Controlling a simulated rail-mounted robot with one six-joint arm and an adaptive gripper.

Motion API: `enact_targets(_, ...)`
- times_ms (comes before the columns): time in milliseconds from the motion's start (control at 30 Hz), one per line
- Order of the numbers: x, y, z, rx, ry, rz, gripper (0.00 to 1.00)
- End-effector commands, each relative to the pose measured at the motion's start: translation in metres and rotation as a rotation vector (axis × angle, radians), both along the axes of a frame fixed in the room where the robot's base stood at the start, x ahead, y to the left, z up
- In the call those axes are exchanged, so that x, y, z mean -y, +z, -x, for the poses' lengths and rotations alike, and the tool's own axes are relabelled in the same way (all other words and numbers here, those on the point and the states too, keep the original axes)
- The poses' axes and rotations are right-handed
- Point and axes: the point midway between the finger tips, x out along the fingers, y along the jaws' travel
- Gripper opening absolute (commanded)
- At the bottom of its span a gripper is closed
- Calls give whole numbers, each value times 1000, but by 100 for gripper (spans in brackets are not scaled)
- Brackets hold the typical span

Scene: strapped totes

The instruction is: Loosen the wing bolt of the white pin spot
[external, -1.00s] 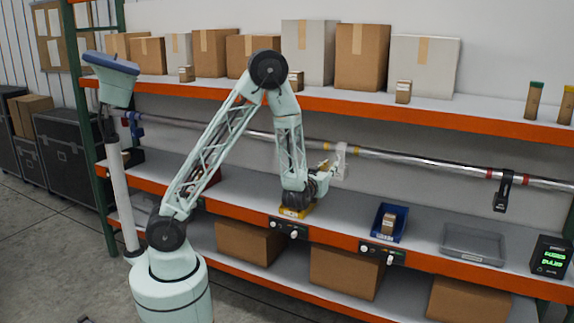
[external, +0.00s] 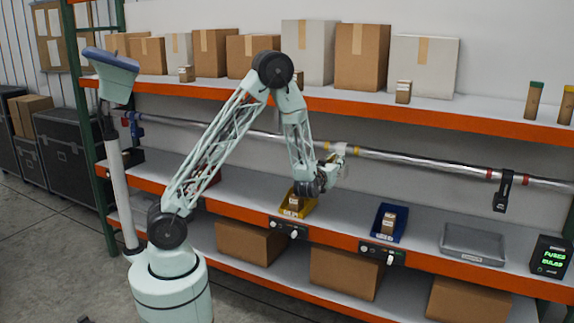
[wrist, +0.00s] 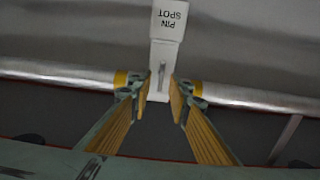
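The white pin spot (wrist: 168,22) hangs on the horizontal metal pipe, its label upside down in the wrist view. Its wing bolt (wrist: 161,76) shows as a small grey upright piece on the white clamp, between two yellow bands. My gripper (wrist: 159,92) is open, its two tan-padded fingers on either side of the bolt with a gap to each. In the external view my gripper (external: 334,165) is at the pipe, in front of the white pin spot (external: 339,149), which it partly hides. Contact with the bolt cannot be told.
The pipe (external: 420,161) runs along the rack, with a black clamp fixture (external: 503,190) hanging at right. Below are a yellow bin (external: 298,207), a blue bin (external: 389,222) and a grey tray (external: 472,243). The orange-edged upper shelf (external: 470,116) is above.

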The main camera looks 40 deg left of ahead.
Motion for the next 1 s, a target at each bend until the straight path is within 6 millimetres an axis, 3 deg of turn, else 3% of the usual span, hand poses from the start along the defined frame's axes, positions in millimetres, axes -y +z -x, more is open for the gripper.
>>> enact_targets(433,-1,0,-5,0,0,0,18)
enact_targets(633,-1,0,-5,0,0,0,0)
enact_targets(1000,-1,0,-5,2,0,6,0)
